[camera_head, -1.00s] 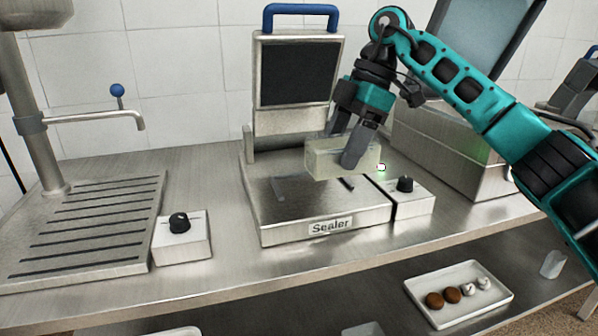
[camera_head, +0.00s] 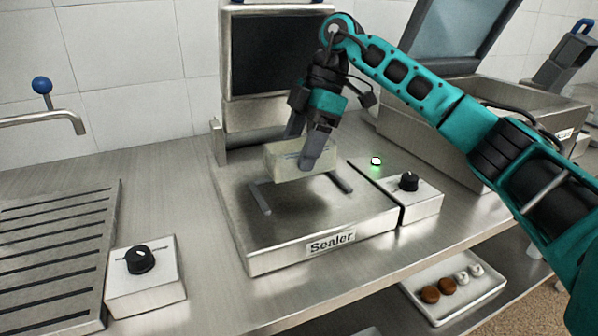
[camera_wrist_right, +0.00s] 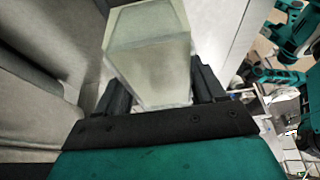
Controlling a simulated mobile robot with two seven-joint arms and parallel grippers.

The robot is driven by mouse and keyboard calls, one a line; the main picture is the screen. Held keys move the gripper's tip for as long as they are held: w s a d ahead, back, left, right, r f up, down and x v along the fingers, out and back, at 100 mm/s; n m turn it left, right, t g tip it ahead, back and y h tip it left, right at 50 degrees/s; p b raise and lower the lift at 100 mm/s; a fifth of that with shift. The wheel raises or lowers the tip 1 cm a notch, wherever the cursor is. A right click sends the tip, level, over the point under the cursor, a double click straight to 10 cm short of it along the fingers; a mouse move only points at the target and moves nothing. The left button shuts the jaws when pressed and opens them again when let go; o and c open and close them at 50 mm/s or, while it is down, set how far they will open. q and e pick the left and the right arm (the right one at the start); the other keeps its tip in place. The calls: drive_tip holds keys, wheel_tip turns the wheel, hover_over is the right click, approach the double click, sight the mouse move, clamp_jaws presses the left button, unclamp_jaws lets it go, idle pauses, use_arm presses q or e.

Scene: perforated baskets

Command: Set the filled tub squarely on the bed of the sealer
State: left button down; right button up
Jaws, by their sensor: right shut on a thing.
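The tub (camera_head: 292,163) is a pale, translucent box. My right gripper (camera_head: 304,150) is shut on it, with one finger on its near side. The tub is over the back part of the sealer bed (camera_head: 310,215), between two dark guide bars; whether it touches the bed I cannot tell. The sealer (camera_head: 330,243) is a flat steel unit with its dark-faced lid raised behind. In the right wrist view the tub (camera_wrist_right: 150,60) sits between both fingers, its smooth pale face toward the camera; its contents are hidden. My left gripper is not in view.
A control box with a black knob (camera_head: 408,182) and a lit green lamp (camera_head: 376,160) adjoins the sealer's right. Another knob box (camera_head: 145,280) and a slotted drain (camera_head: 60,250) are at left. A white tray (camera_head: 455,290) with small balls is on the lower shelf.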

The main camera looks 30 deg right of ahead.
drive_tip(key=shift+f, duration=0.7)
wheel_tip(320, 180, down, 2)
drive_tip(key=shift+f+b, duration=0.25)
drive_tip(key=shift+b, duration=0.15)
drive_tip(key=shift+f, duration=0.15)
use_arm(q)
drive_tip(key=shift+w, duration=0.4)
use_arm(e)
drive_tip(key=o, duration=1.3)
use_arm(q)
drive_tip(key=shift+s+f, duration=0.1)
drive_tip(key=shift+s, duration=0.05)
